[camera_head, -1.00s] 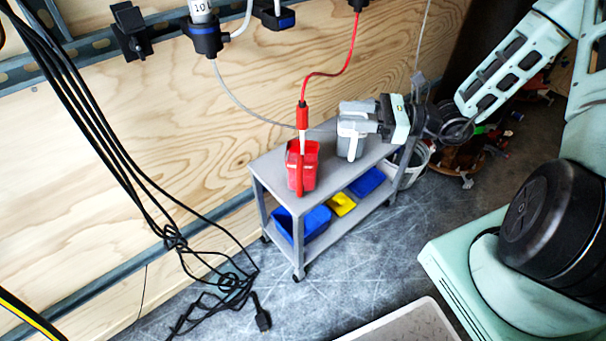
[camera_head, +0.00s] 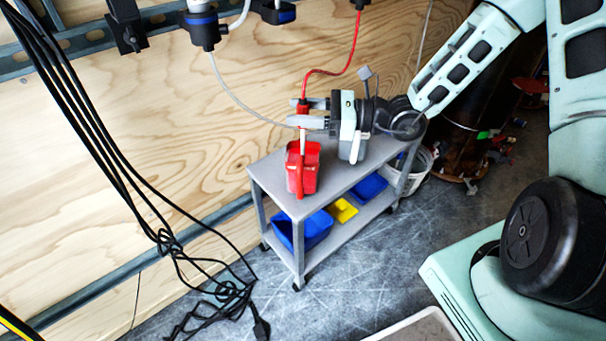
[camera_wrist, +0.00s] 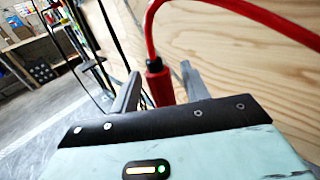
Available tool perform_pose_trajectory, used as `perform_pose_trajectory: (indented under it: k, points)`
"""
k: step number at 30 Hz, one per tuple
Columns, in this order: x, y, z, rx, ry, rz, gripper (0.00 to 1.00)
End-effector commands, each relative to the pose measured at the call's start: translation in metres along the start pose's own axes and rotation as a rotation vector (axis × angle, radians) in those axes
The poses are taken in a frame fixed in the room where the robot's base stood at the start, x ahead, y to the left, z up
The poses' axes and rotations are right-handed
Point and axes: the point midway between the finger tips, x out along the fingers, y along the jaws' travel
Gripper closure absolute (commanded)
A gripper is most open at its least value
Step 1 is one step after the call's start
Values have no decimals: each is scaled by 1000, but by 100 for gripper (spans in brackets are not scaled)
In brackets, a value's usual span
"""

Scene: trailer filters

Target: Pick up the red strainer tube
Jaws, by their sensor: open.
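The red strainer tube (camera_head: 303,107) stands upright above the cart, with a red hose running up from its top and a pale lower shaft reaching down into a red container (camera_head: 311,168). In the wrist view the tube's red grip (camera_wrist: 159,84) sits between the two grey fingers, with the hose curving off to the right. My gripper (camera_head: 308,113) is open, its fingers pointing left on either side of the tube near its red part. In the wrist view the fingers (camera_wrist: 160,92) stand apart. I cannot tell whether either finger touches the tube.
Black cables (camera_head: 165,240) hang at left before the plywood wall.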

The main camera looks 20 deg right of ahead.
Motion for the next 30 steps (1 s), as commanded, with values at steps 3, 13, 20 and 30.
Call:
perform_pose_trajectory:
  k: [3,13,20,30]
  points:
    - [0,0,0,0,0,0,60]
    - [0,0,0,0,-1,0,100]
    - [0,0,5,-1,-1,0,100]
    - [-1,-1,59,-6,0,-1,100]
